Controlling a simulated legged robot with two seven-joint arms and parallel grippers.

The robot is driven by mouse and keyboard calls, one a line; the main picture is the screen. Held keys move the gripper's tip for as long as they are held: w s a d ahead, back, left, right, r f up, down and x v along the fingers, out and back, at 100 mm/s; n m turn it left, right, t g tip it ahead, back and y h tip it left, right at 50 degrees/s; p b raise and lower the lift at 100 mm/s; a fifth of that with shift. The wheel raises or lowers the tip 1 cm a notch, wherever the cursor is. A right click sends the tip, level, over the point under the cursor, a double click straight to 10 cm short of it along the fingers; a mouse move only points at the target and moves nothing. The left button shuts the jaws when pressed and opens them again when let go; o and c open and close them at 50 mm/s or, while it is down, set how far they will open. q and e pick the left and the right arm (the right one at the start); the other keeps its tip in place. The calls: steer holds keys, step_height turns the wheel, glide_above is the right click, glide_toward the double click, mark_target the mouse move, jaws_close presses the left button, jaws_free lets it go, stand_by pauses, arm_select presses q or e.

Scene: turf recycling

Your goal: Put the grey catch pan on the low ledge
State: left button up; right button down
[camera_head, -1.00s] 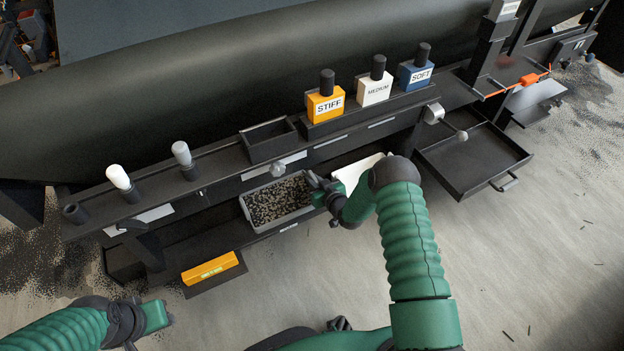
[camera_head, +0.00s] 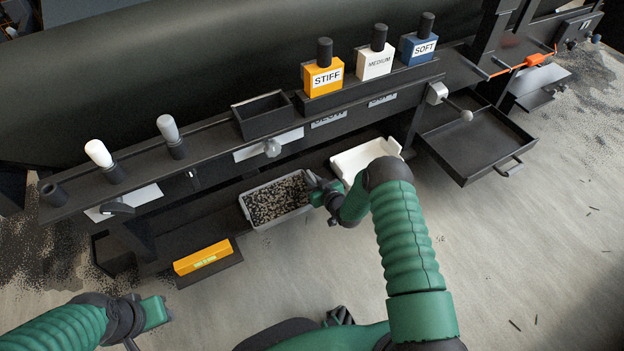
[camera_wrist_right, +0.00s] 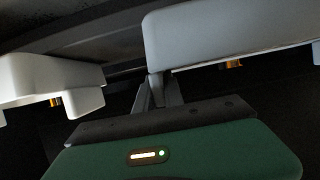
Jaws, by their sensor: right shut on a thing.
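The grey catch pan (camera_head: 243,209), full of dark and pale granules, is in front of the black bench, by the low ledge (camera_head: 185,238). Its front edge overlaps the ledge's front edge in the picture; I cannot tell whether it rests or hangs above. My right gripper (camera_head: 314,188) is shut on the pan's right rim. In the right wrist view the pan's pale wall (camera_wrist_right: 235,32) shows large above the jaws (camera_wrist_right: 160,92). My left gripper (camera_head: 166,314) is low at the left, away from everything; its jaws are unclear.
A white tray (camera_head: 345,167) sits just right of the pan and shows in the wrist view (camera_wrist_right: 50,78). An orange block (camera_head: 202,256) lies left of the pan. A black drawer-like tray (camera_head: 470,150) juts out at right. The upper shelf (camera_head: 215,160) overhangs the ledge.

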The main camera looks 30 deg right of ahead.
steer(key=shift+f, duration=0.25)
stand_by(0.3)
steer(key=c, duration=1)
jaws_free()
steer(key=shift+c, duration=0.2)
steer(key=shift+s+r, duration=0.25)
steer(key=p+v, duration=0.9)
steer(key=v, duration=0.7)
steer(key=shift+s+f+p, duration=0.2)
steer(key=shift+f+p, duration=0.05)
steer(key=shift+p, duration=0.1)
steer(key=shift+d, duration=0.1)
